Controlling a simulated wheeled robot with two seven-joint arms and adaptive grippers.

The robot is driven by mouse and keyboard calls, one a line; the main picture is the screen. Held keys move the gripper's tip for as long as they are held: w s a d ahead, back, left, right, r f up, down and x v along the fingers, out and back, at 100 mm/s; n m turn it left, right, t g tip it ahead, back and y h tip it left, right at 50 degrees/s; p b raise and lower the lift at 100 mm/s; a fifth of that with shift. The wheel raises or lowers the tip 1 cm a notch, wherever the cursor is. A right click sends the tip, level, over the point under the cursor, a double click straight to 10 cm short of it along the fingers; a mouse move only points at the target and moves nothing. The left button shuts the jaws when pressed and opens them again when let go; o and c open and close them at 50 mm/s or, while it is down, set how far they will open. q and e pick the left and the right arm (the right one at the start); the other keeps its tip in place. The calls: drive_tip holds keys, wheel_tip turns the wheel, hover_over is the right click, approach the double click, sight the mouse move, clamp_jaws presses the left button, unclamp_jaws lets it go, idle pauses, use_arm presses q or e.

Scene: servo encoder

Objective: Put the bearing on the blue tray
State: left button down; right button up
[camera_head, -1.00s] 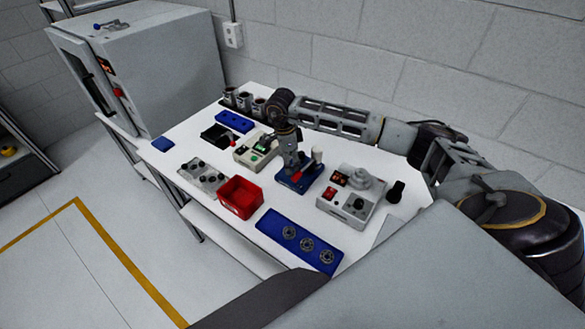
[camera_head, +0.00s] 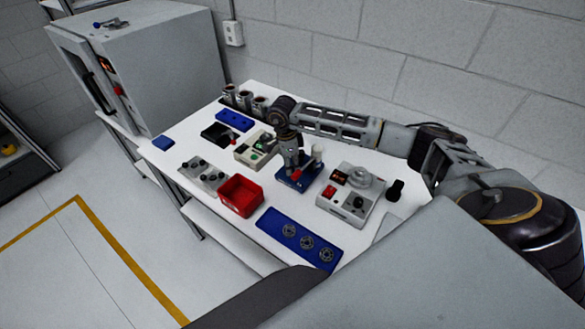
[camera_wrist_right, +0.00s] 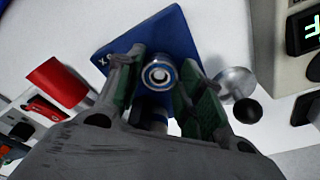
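The bearing (camera_wrist_right: 159,75), a metal ring with a blue band, shows in the right wrist view at a blue fixture (camera_wrist_right: 112,52). My right gripper (camera_wrist_right: 163,66) is open, its green-padded fingers on either side of the bearing with gaps visible. In the head view my right gripper (camera_head: 296,166) points down over the blue fixture (camera_head: 309,174), hiding the bearing. A blue tray (camera_head: 270,226) with three round metal parts lies at the near table edge. A smaller blue tray (camera_head: 234,121) lies farther back. My left gripper is not in view.
A red bin (camera_head: 240,196) stands left of the fixture. A grey control box (camera_head: 349,203) is to its right and a pale box with a green button (camera_head: 254,151) to its left. A lever with a dark knob (camera_wrist_right: 248,110) stands close to my right finger.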

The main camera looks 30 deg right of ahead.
drive_tip(key=c, duration=0.6)
drive_tip(key=shift+r, duration=0.15)
drive_tip(key=shift+r+b, duration=1)
drive_tip(key=shift+r, duration=3.9)
drive_tip(key=shift+f, duration=0.1)
